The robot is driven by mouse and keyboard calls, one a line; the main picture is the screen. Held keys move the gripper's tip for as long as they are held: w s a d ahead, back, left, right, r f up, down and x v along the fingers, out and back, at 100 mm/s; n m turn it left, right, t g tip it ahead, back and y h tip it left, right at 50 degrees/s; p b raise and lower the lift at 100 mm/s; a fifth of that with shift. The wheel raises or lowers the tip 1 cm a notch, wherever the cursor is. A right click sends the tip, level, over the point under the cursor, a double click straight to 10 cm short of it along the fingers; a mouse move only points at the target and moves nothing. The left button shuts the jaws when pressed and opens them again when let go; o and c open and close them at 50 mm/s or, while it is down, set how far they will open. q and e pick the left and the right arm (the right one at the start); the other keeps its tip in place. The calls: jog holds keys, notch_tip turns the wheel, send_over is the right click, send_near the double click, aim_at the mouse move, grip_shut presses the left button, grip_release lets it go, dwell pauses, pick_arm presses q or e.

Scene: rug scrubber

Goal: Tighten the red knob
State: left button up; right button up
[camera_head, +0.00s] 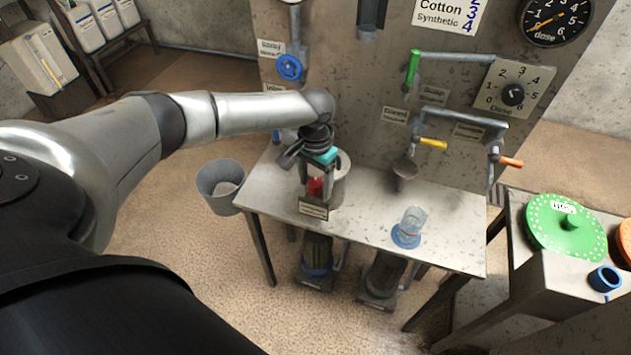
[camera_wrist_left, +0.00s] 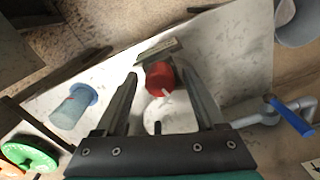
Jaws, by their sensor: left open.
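The red knob (camera_head: 315,187) is on the table near its left end, beside a pale cylindrical vessel (camera_head: 341,182) and just behind a small label plate (camera_head: 314,208). My left gripper (camera_head: 317,183) is above it, pointing down and open. In the left wrist view the red knob (camera_wrist_left: 159,76) shows between the two spread fingertips of my left gripper (camera_wrist_left: 158,71), with a gap on each side. I cannot tell how far the fingers reach down around it. Part of the knob is hidden by the fingers in the head view. My right gripper is not in view.
The metal table (camera_head: 450,237) holds a clear bottle (camera_head: 413,220) on a blue base. Pipes with green (camera_head: 413,68), yellow (camera_head: 433,143) and orange (camera_head: 511,162) handles stick out from the back panel. A blue valve wheel (camera_head: 289,67) is near my arm. A bucket (camera_head: 219,187) stands left.

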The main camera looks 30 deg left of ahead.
pick_arm(q)
jog(key=shift+c, duration=0.4)
grip_shut()
